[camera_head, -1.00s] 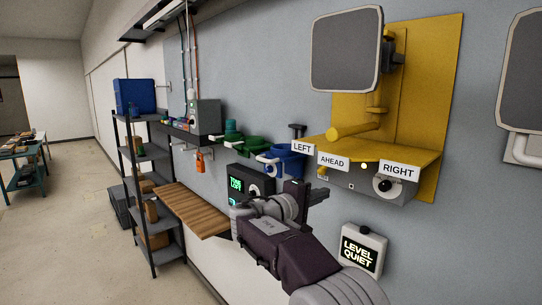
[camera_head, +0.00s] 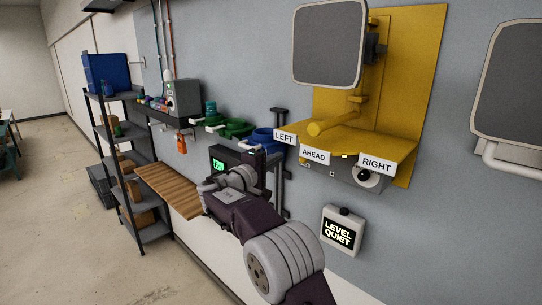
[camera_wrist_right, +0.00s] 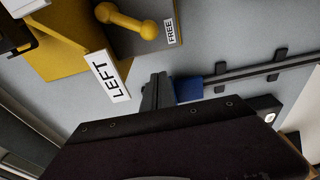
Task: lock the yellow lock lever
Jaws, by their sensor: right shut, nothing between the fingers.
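The yellow lock lever (camera_wrist_right: 128,22) shows at the top of the right wrist view, with rounded knobs, on a grey plate beside a "FREE" label (camera_wrist_right: 171,32). In the head view I cannot make it out clearly near the grey box (camera_head: 345,172) under the yellow shelf. My right gripper (camera_head: 268,168) is left of and below that box, in front of the wall. In the right wrist view its fingers (camera_wrist_right: 158,92) are together and empty, apart from the lever and close to the "LEFT" sign (camera_wrist_right: 107,76). My left gripper is out of view.
The yellow shelf (camera_head: 398,146) carries LEFT, AHEAD and RIGHT signs and a thick yellow bar (camera_head: 333,121). A "LEVEL QUIET" box (camera_head: 343,232) hangs below. A wooden shelf (camera_head: 168,188), blue cup (camera_head: 262,142) and dark rack (camera_head: 125,165) lie to the left.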

